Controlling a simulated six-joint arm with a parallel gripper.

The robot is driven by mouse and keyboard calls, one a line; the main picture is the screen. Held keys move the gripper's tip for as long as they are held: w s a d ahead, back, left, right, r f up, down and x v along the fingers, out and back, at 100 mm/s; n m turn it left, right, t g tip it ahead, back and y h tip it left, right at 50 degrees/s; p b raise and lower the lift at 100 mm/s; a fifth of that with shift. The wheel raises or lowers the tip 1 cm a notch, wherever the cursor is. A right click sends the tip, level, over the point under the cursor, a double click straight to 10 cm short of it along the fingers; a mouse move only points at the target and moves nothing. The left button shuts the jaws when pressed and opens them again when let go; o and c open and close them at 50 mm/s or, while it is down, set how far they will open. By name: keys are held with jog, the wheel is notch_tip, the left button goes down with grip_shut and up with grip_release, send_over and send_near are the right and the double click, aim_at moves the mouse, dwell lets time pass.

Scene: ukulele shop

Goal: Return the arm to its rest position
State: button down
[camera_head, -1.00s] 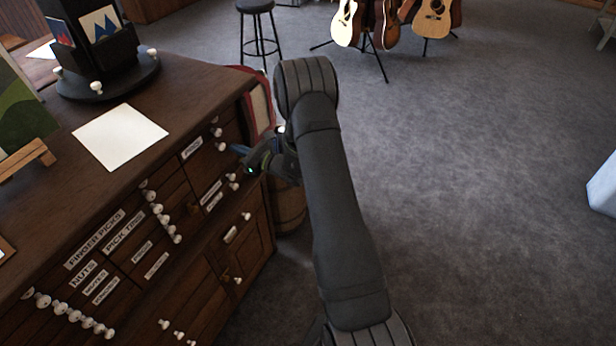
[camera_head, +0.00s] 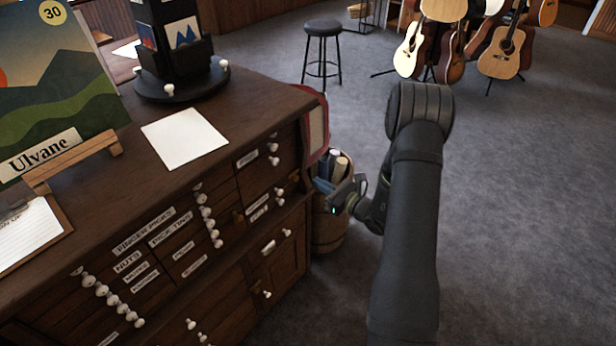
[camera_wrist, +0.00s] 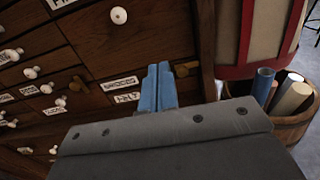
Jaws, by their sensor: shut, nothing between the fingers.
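My arm (camera_head: 408,220) rises from the bottom of the head view, to the right of the wooden drawer cabinet, and bends over at the top. My gripper (camera_head: 330,187) points left toward the cabinet's right end, in front of a barrel in that view. In the wrist view the blue fingers of my gripper (camera_wrist: 158,88) are together, with nothing between them. Behind them are the cabinet's drawer fronts (camera_wrist: 122,55) with white knobs and labels. I cannot tell the exact gap between the fingertips and the cabinet.
A wooden barrel (camera_head: 328,232) with rolled tubes stands beside the cabinet; it also shows in the wrist view (camera_wrist: 292,128). The cabinet top (camera_head: 110,165) holds a white sheet (camera_head: 184,138), a dark rotating stand (camera_head: 180,85) and a picture. A stool (camera_head: 322,30) and guitars stand behind. Carpet at right is clear.

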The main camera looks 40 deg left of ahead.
aim_at(283, 163)
jog(key=shift+d, duration=0.75)
jog(key=shift+a, duration=0.1)
jog(key=a, duration=1.3)
jog(key=shift+a, duration=0.2)
jog(key=c, duration=2.1)
grip_release()
jog(key=o, duration=1.8)
jog(key=shift+d+f, duration=0.25)
jog(key=shift+d, duration=0.05)
jog(key=o, duration=0.3)
jog(key=w+d+f, duration=0.2)
jog(key=d+f, duration=0.1)
jog(key=d, duration=0.5)
jog(key=w+d+f, duration=0.2)
jog(key=d+f, duration=0.2)
jog(key=d, duration=0.5)
jog(key=shift+f, duration=0.25)
jog(key=a, duration=0.9)
jog(key=shift+a, duration=0.25)
